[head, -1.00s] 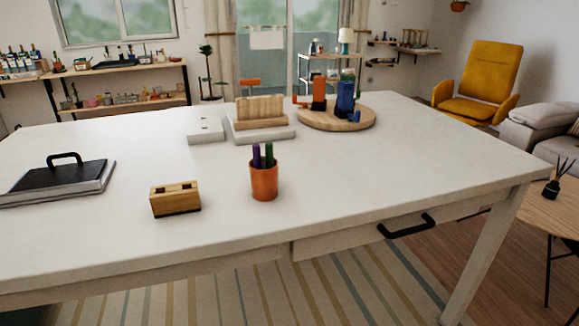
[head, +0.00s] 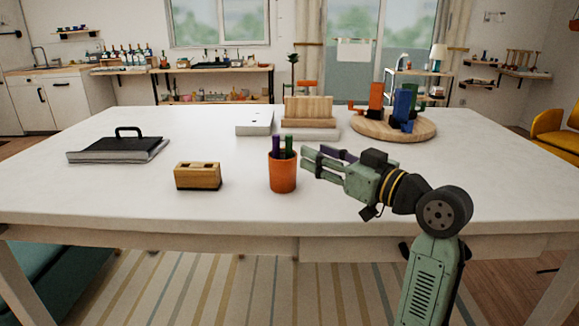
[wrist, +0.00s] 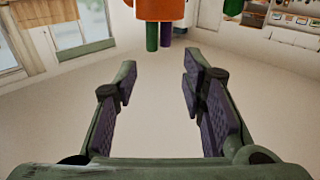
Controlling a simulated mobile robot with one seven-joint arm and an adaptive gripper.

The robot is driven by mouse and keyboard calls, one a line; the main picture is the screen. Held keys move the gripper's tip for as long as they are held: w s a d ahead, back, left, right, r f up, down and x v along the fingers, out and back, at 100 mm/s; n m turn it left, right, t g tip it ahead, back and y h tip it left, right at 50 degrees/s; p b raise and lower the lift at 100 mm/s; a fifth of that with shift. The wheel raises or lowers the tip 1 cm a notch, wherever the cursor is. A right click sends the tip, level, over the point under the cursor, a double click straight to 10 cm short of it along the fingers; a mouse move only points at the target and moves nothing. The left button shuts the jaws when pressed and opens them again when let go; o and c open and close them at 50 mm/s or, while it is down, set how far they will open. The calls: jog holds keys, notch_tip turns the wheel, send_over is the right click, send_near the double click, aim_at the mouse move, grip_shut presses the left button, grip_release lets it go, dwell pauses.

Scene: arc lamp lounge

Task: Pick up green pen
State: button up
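The green pen (head: 289,146) stands upright in an orange cup (head: 283,174) on the white table, beside a purple pen (head: 276,147). My gripper (head: 306,159) is just right of the cup, its fingers pointing left toward it at about rim height. It looks apart from the cup and pens. The wrist view appears upside down: the cup (wrist: 160,9) is at the top edge, with the green pen (wrist: 152,36) and purple pen (wrist: 165,34) pointing down. There, my gripper (wrist: 160,62) is open, with nothing between its fingers. The pens' lower parts are hidden in the cup.
A wooden block (head: 198,178) with slots stands left of the cup. Behind are a wooden stand (head: 308,108) and a round board (head: 372,130) with coloured pieces. The table's front edge is near.

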aim_at(291, 142)
jog(key=p+x, duration=0.1)
jog(key=x, duration=0.1)
jog(key=p+x, duration=0.1)
jog(key=x, duration=0.2)
jog(key=p+x, duration=0.1)
jog(key=x, duration=0.1)
jog(key=shift+w+d+f, duration=0.1)
jog(key=shift+w+f, duration=0.05)
jog(key=shift+w, duration=0.5)
jog(key=shift+w+f, duration=0.1)
jog(key=shift+w, duration=0.1)
jog(key=shift+c, duration=0.2)
grip_shut()
